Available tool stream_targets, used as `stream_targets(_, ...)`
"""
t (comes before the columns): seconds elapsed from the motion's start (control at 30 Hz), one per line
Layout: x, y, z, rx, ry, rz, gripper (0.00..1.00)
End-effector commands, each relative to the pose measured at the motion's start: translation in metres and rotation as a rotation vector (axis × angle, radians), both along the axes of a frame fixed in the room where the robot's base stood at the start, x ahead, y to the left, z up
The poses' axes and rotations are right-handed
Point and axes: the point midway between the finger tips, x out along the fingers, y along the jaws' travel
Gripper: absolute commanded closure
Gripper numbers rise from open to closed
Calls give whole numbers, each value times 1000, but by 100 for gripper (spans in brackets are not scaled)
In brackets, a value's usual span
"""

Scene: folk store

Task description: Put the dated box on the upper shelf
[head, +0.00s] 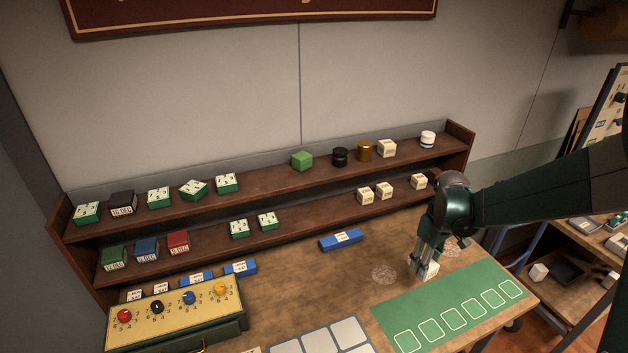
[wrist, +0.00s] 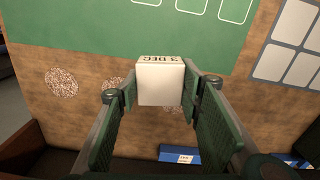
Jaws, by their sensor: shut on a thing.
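My gripper (head: 427,262) points down over the table and is shut on a white box (wrist: 160,85). The box carries a dark date label that appears to read "3 DEC" in the wrist view. It also shows between the fingertips in the head view (head: 431,270), low at the back edge of the green mat (head: 385,321). Whether it touches the table is hard to tell. The upper shelf (head: 265,181) runs along the wall, with a black "16 DEC" box (head: 123,203) at its left part. Green, blue and red dated boxes (head: 147,249) stand on the lower shelf (head: 205,243).
The upper shelf holds several green-and-white boxes, a green cube (head: 302,160), jars and a cream box (head: 387,148); gaps lie between them. A blue box (head: 341,240) lies on the table behind my gripper. A panel with knobs (head: 175,310) stands front left.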

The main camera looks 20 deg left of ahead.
Motion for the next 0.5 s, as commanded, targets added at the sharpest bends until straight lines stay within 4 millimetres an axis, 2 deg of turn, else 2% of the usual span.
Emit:
stream_targets(0.17, -1, 0, 23, 0, 0, 0, 77)
stream_targets(0.27, -1, 0, 43, 0, 0, 0, 77)
stream_targets(0.5, -1, 0, 108, 0, 0, 0, 77)
